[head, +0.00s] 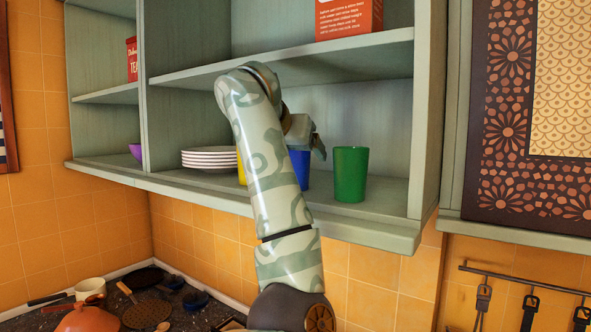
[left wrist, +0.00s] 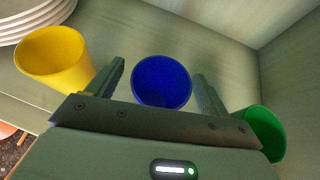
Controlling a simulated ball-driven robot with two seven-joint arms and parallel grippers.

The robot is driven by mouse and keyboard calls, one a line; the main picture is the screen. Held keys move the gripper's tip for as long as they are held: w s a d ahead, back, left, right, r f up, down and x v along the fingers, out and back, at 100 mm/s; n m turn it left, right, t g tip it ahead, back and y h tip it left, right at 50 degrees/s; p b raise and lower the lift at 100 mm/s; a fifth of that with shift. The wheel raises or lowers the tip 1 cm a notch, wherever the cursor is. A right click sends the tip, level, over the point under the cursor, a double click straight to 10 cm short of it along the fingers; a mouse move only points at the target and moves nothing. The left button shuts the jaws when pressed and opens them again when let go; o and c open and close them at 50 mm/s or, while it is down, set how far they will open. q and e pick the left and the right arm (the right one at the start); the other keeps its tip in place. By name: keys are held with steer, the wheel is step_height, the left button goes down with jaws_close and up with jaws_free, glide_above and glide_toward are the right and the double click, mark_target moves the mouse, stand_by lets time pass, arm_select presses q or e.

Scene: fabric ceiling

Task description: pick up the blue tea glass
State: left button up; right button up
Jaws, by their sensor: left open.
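The blue tea glass (head: 301,168) stands on the lower cupboard shelf, partly hidden behind my left arm in the head view. In the left wrist view the blue glass (left wrist: 162,82) shows from above, between the two fingers of my left gripper (left wrist: 160,85). The left gripper also shows in the head view (head: 312,140), at the glass's upper part. It is open, with a finger on either side of the glass. I cannot tell whether either finger touches it. My right gripper is not in view.
A green glass (head: 350,175) stands right of the blue one, and a yellow glass (left wrist: 55,57) stands left. Stacked white plates (head: 209,158) are farther left. The upper shelf (head: 340,53) and the cupboard's right wall (head: 424,110) bound the space. A stove with pans (head: 150,305) is below.

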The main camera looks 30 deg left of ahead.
arm_select(q)
steer(key=shift+s, duration=0.1)
steer(key=c, duration=1.1)
steer(key=shift+r, duration=0.1)
